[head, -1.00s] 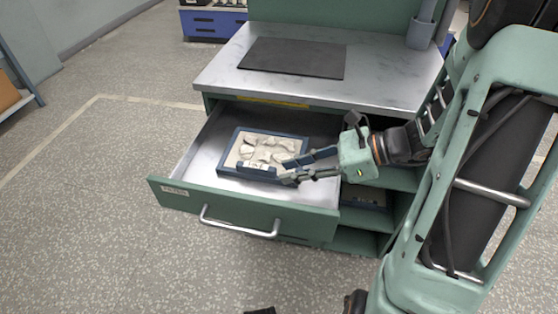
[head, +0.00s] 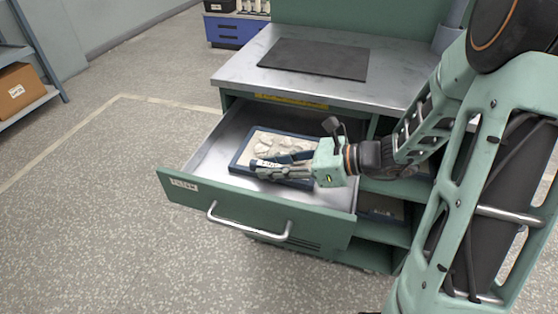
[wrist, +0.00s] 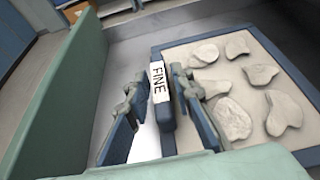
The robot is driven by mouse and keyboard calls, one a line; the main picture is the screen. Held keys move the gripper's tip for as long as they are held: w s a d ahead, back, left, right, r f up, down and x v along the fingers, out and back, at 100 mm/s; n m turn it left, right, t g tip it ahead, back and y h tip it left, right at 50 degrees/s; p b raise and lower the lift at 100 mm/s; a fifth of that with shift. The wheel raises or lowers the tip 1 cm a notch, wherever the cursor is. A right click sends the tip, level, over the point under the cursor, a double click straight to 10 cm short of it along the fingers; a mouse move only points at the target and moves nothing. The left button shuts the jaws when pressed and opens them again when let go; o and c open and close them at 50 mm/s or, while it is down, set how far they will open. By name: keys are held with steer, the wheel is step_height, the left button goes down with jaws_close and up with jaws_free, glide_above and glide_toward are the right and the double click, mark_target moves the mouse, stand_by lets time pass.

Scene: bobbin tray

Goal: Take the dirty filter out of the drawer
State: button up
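The dirty filter (head: 240,157) is a blue frame around a beige sheet with grey blotches. It lies flat in the open drawer (head: 260,205); its blotches and blue rim show in the wrist view (wrist: 268,45). A raised blue tab with a white FINE label (wrist: 158,82) stands on the edge near my gripper. My gripper (head: 262,170) reaches in from the right, low over the filter's front edge. In the wrist view my gripper (wrist: 158,120) is open, one finger on each side of the tab, with a clear gap on the left. The fingers hide part of the filter.
The drawer's front has a metal handle (head: 250,228). A steel worktop (head: 250,60) with a dark mat (head: 315,58) is above the drawer. Open shelves sit below right, one holding a blue-framed item (head: 380,210). Floor in front is clear.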

steer(key=shift+w+a+f, duration=0.1)
steer(key=shift+a, duration=0.15)
steer(key=shift+c, duration=0.7)
jaws_close()
